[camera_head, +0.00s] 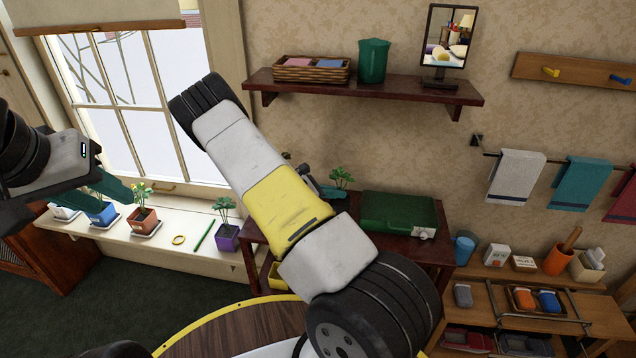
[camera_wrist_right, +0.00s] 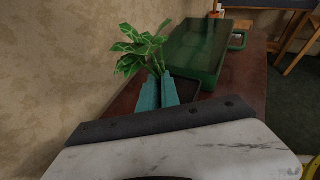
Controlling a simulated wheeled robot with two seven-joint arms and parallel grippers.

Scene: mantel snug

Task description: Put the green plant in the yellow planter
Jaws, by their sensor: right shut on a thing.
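The green plant (camera_wrist_right: 140,50) has striped leaves and stands up just beyond my right fingertips in the right wrist view. It also shows in the head view (camera_head: 341,178), beside the green case. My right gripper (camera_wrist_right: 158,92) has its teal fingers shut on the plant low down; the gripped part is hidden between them. A yellow box-like thing (camera_head: 275,275), possibly the yellow planter, shows low under the dark table, partly hidden by my right arm. My left gripper (camera_head: 118,188) is in front of the windowsill pots; its finger gap cannot be made out.
A green case (camera_head: 398,213) lies on the dark table. The windowsill (camera_head: 165,245) bears several potted plants, including a purple pot (camera_head: 227,237), a yellow ring and a green stick. A wall shelf (camera_head: 365,88) hangs above. A wooden stand with cups and boxes is at right.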

